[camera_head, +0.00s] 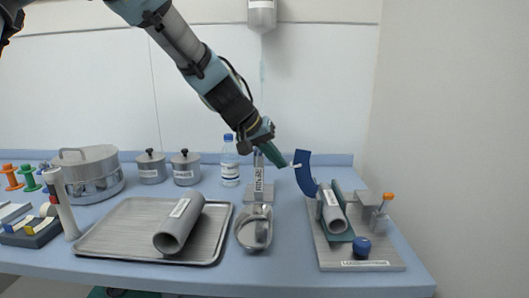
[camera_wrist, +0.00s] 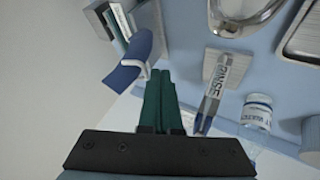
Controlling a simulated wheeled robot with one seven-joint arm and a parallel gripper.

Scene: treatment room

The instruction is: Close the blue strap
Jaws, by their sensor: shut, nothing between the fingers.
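The blue strap (camera_head: 306,174) stands up and curves from the fixture (camera_head: 358,262) at the right of the bench, its upper end free and raised. A small white tab (camera_head: 297,165) sticks out from it towards my gripper. A grey tube (camera_head: 334,214) lies in the fixture's green cradle, below the strap. My gripper (camera_head: 285,162) is shut and empty, with its green fingertips just left of the strap. In the wrist view the fingers (camera_wrist: 160,82) lie close beside the strap (camera_wrist: 130,62) and its white tab (camera_wrist: 133,68); I cannot tell whether they touch.
An orange-topped post (camera_head: 387,198) and a blue knob (camera_head: 361,246) are on the fixture. A metal scoop (camera_head: 254,232), a rinse holder (camera_head: 259,192), a bottle (camera_head: 229,165) and a tray (camera_head: 120,232) with another tube (camera_head: 181,224) stand to the left.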

